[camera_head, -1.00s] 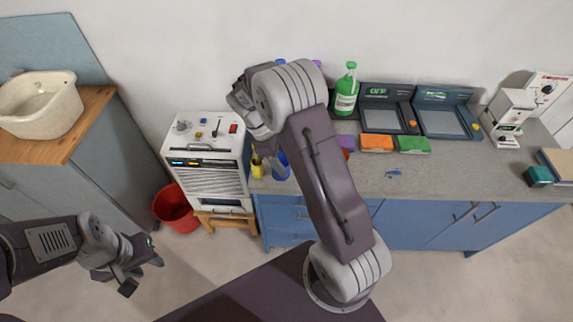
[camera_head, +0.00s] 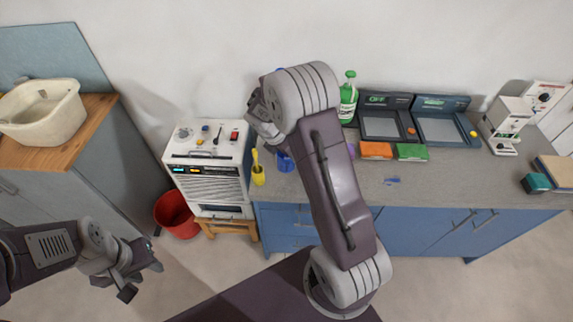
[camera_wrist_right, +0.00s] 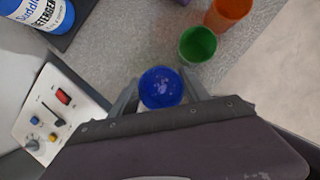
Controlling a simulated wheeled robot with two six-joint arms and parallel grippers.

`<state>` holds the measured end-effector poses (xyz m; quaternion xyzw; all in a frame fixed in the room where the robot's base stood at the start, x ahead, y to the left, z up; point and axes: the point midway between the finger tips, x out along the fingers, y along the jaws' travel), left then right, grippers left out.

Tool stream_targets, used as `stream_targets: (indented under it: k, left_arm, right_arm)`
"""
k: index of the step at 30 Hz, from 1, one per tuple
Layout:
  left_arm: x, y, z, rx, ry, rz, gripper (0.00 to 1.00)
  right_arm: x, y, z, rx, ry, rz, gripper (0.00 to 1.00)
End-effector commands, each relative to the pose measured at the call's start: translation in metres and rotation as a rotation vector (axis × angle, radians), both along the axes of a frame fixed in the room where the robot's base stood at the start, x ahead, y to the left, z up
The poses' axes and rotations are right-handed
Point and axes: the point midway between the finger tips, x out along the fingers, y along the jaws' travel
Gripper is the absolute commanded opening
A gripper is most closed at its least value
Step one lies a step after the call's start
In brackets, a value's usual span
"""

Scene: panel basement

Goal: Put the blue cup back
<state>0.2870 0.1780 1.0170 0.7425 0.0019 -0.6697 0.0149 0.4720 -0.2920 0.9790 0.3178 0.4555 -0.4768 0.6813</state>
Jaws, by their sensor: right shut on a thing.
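The blue cup (camera_wrist_right: 161,88) is between the two fingers of my right gripper (camera_wrist_right: 160,92) in the right wrist view, seen from above into its opening. In the head view the blue cup (camera_head: 285,161) shows below my right wrist, over the left end of the grey counter. My right gripper is shut on it; the forearm and wrist hide most of the jaws in the head view. Whether the cup touches the counter I cannot tell. My left gripper (camera_head: 142,279) is empty at the lower left, fingers apart, over the floor.
In the right wrist view a green cup (camera_wrist_right: 197,45) and an orange cup (camera_wrist_right: 228,12) stand near the blue cup. A detergent bottle (camera_wrist_right: 38,12) is at upper left. A yellow object (camera_head: 257,170) stands beside the heater-like white unit (camera_head: 207,165). A green bottle (camera_head: 348,100) is behind.

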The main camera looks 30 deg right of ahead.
Motion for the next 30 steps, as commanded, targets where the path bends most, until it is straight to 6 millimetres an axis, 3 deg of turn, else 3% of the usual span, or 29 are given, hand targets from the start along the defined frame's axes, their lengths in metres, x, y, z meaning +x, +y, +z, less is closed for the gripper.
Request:
stream_targets:
  k: [5, 12, 23, 24, 26, 30]
  left_arm:
    - [0.0, 0.0, -0.001, 0.0, 0.0, 0.0, 0.36]
    - [0.0, 0.0, -0.007, 0.0, 0.0, 0.0, 0.36]
    - [0.0, 0.0, -0.009, 0.0, 0.0, 0.0, 0.36]
    - [0.0, 0.0, -0.009, 0.0, 0.0, 0.0, 0.36]
    - [0.0, 0.0, -0.008, 0.0, 0.0, 0.0, 0.36]
    - [0.0, 0.0, -0.008, 0.0, 0.0, 0.0, 0.36]
  right_arm:
    - [0.0, 0.0, -0.009, -0.001, -0.001, -0.001, 0.04]
    - [0.0, 0.0, -0.044, 0.0, 0.002, -0.001, 0.04]
    - [0.0, 0.0, -0.048, 0.0, -0.001, -0.002, 0.04]
    - [0.0, 0.0, -0.048, 0.0, -0.001, -0.002, 0.57]
    - [0.0, 0.0, -0.048, 0.0, -0.001, -0.002, 0.74]
    - [0.0, 0.0, -0.047, 0.0, -0.001, -0.002, 0.76]
